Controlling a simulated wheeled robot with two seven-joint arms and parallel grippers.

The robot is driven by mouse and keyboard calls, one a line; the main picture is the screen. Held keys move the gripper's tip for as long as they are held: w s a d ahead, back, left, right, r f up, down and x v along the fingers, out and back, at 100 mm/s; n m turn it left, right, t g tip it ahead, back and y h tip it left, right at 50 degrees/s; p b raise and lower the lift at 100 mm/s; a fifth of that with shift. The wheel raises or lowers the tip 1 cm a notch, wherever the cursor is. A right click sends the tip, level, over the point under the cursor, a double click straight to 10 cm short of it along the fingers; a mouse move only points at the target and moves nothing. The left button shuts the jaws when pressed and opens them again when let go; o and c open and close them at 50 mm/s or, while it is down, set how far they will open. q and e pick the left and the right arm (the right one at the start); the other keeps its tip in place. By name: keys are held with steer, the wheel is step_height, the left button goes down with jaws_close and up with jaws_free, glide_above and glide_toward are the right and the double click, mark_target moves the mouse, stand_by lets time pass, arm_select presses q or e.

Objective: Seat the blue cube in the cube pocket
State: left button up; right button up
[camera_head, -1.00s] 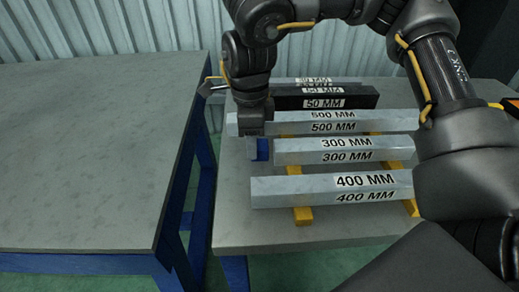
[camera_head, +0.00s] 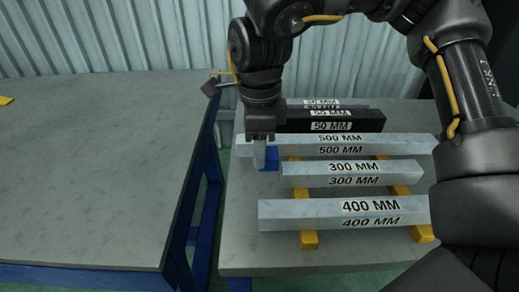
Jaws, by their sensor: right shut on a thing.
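The blue cube (camera_head: 271,157) is small and shows only in part, at the left end of the grey bars. My right gripper (camera_head: 259,155) points down from above and is shut on the cube. A finger covers the cube's left side. The cube's underside is hard to make out, so I cannot tell if it touches the table. I cannot make out the cube pocket. My left gripper is not in view.
Grey bars marked 500 MM (camera_head: 290,149), 300 MM (camera_head: 300,177) and 400 MM (camera_head: 290,216) lie on yellow supports (camera_head: 309,240). Dark 50 MM blocks (camera_head: 292,122) stand behind.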

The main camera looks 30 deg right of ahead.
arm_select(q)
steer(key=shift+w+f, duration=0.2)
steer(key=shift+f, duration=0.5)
arm_select(e)
steer(key=s+a+r, duration=0.4)
steer(key=s+r, duration=0.2)
steer(key=s, duration=0.3)
steer(key=shift+s+a, duration=0.35)
steer(key=shift+s, duration=0.05)
